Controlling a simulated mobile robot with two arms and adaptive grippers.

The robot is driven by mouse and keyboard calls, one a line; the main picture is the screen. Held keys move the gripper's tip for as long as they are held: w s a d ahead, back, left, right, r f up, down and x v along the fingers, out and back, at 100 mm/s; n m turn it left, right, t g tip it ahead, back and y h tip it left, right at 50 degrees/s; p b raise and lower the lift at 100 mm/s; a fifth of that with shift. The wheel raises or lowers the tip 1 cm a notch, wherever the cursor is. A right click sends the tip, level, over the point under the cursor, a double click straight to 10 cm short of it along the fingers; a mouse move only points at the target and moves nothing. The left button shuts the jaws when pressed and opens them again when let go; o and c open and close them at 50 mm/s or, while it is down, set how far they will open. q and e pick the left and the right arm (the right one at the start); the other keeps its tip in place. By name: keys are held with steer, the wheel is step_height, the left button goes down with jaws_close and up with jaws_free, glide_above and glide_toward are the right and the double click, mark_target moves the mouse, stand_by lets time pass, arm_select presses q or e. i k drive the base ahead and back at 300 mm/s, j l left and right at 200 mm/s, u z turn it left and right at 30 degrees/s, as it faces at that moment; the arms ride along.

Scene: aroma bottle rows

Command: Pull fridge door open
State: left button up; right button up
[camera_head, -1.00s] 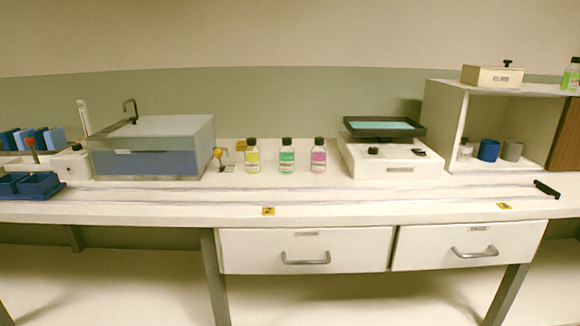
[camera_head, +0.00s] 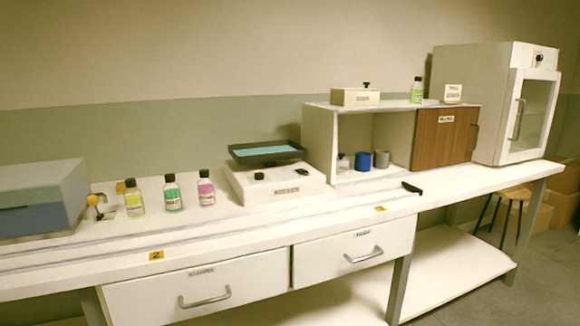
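The fridge (camera_head: 484,100) is a white box at the right end of the bench. Its door (camera_head: 532,112) has a glass pane and is closed. A vertical handle (camera_head: 518,118) runs along the door's left side, and a small dark knob or dial sits above the pane. Neither of my grippers shows in the head view, so I cannot tell whether they are open or shut.
Left of the fridge stands a shelf unit with a brown sliding panel (camera_head: 444,138). Yellow, green and pink bottles and a white device (camera_head: 280,184) stand further left. A wooden stool (camera_head: 508,200) and cardboard boxes (camera_head: 562,205) are at the right. Grey floor shows at lower right.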

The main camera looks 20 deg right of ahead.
mark_target(502, 156)
steer(key=z, duration=2.05)
